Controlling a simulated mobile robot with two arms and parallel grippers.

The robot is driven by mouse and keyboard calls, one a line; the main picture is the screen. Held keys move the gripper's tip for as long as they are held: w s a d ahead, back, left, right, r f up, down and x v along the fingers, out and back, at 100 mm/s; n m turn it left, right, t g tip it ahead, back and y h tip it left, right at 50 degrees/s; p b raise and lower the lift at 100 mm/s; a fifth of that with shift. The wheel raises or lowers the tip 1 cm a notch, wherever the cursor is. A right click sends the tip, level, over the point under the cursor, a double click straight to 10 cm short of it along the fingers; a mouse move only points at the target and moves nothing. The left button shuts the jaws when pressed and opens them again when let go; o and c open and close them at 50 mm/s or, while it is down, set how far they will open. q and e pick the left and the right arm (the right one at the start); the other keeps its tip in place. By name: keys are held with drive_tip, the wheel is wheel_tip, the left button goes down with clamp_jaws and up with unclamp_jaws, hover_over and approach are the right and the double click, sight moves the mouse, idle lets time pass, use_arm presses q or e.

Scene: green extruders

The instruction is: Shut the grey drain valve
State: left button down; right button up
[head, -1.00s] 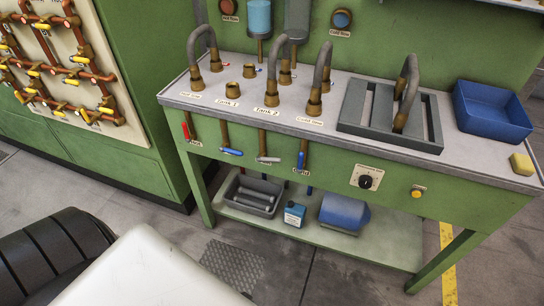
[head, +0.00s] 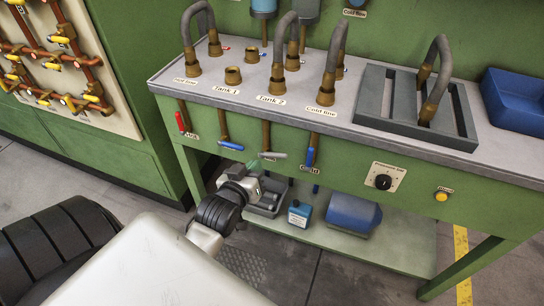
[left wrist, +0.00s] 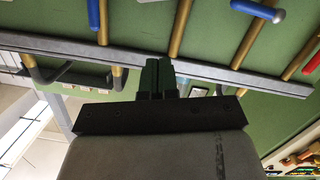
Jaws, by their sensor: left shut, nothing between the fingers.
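The grey drain valve handle (head: 272,156) lies sideways at the bottom of the brass pipe below the "Tank 2" label. My left gripper (head: 254,169) is shut and empty, just below and slightly left of that handle in the head view. I cannot tell whether it touches. The grey handle does not show in that view. My right gripper is not in view.
Beside the grey handle hang a sideways blue handle (head: 231,145), an upright blue handle (head: 310,157) and a red handle (head: 180,121).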

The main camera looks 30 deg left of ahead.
use_arm(q)
hover_over(270, 156)
drive_tip(key=s+d, duration=0.2)
drive_tip(key=s, duration=0.2)
drive_tip(key=f, duration=0.2)
drive_tip(key=shift+w+a+f, duration=0.1)
drive_tip(key=shift+w+f, duration=0.7)
drive_tip(key=shift+f, duration=0.05)
drive_tip(key=shift+w+f, duration=0.3)
drive_tip(key=shift+f, duration=0.15)
